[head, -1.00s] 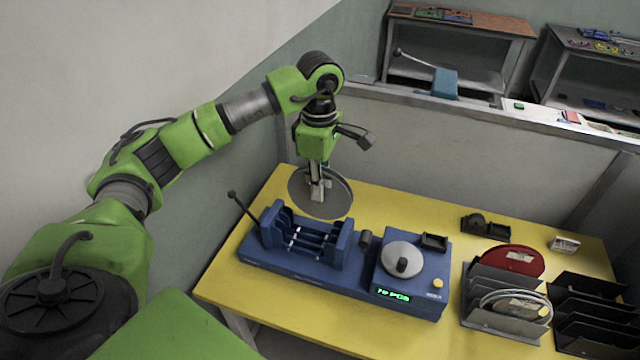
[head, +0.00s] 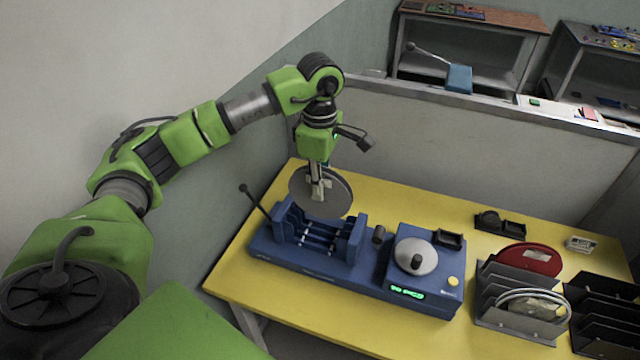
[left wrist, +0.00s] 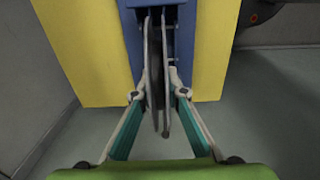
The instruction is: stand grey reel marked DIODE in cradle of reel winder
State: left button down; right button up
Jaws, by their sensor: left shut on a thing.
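My left gripper (head: 318,190) is shut on a grey reel (head: 338,196) and holds it upright by its upper part, just behind the blue reel winder. In the left wrist view the reel (left wrist: 155,75) stands edge-on between the fingers (left wrist: 158,97). No DIODE mark can be read on it. The reel winder (head: 325,266) has a cradle (head: 310,236) with rollers at its left end. The reel's lower edge overlaps the back of the cradle in the head view; I cannot tell if they touch. My right gripper is not in view.
The winder's right part bears a grey disc (head: 415,257) and a lit display. A lever (head: 255,200) sticks up at its left. To the right are a black rack (head: 515,315) with reels, a red reel (head: 530,259) and another black rack (head: 600,315).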

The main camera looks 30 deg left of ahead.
aim_at(320, 210)
pick_arm(q)
jog(key=shift+f, duration=0.2)
jog(key=shift+a+f+b, duration=0.1)
jog(key=shift+f+b, duration=1.35)
jog(key=shift+f, duration=0.15)
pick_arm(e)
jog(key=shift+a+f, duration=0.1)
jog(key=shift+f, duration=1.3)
pick_arm(q)
jog(key=shift+f, duration=0.15)
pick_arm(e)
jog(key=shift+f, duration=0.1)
pick_arm(q)
jog(key=shift+f+b, duration=1.05)
jog(key=shift+f, duration=0.25)
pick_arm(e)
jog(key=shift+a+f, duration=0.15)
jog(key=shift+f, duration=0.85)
pick_arm(q)
jog(key=shift+f, duration=0.15)
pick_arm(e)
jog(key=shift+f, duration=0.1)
pick_arm(q)
jog(key=shift+f+b, duration=0.7)
jog(key=shift+f, duration=0.05)
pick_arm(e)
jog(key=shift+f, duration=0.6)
